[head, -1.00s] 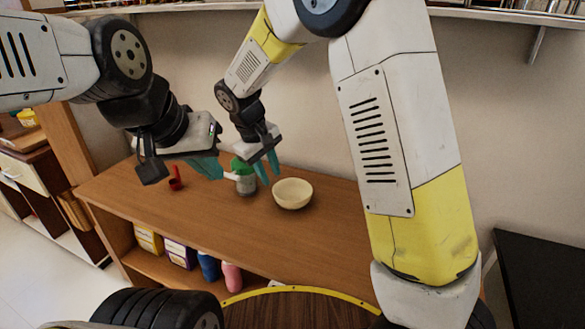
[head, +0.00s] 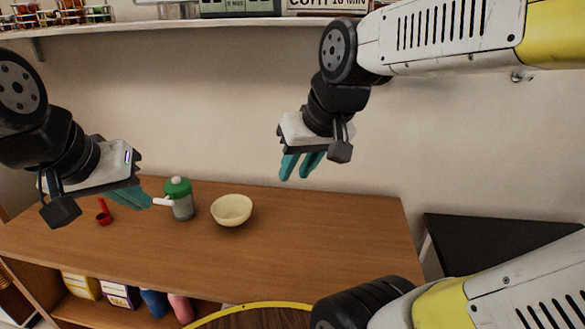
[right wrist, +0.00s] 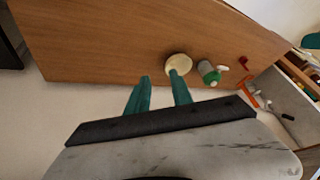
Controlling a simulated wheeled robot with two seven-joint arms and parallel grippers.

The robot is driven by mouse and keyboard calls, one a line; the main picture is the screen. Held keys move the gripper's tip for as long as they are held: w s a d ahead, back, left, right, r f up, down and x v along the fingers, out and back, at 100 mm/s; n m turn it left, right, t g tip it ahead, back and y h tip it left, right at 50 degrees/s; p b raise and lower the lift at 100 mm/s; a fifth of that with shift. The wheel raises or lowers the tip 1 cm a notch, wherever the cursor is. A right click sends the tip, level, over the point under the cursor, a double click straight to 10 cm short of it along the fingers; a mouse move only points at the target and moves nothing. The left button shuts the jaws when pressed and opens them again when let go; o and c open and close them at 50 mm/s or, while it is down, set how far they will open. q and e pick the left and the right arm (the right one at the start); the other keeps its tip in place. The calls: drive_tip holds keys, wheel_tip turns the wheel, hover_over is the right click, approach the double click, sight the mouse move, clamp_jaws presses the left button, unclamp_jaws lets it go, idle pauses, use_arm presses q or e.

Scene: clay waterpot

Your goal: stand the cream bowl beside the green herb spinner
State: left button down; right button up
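The cream bowl (head: 231,210) stands upright on the wooden table, just right of the green herb spinner (head: 179,199), with a small gap between them. The herb spinner has a green lid, a clear body and a white handle pointing left. In the right wrist view the bowl (right wrist: 179,64) and the spinner (right wrist: 209,73) also show, apart. My left gripper (head: 133,198) is left of the spinner, its teal fingers near the white handle; their gap is unclear. My right gripper (head: 302,166) is raised right of and above the bowl, its teal fingers apart and empty.
A red scoop (head: 104,212) lies on the left of the table (head: 330,235). The table's right part is clear. A shelf (head: 190,30) with jars and boxes runs above. Several bottles and boxes stand below. A black table (head: 490,242) is at right.

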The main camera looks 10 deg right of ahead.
drive_tip(key=s, duration=0.1)
drive_tip(key=s+d+m, duration=0.1)
drive_tip(key=s, duration=0.1)
drive_tip(key=shift+t, duration=0.4)
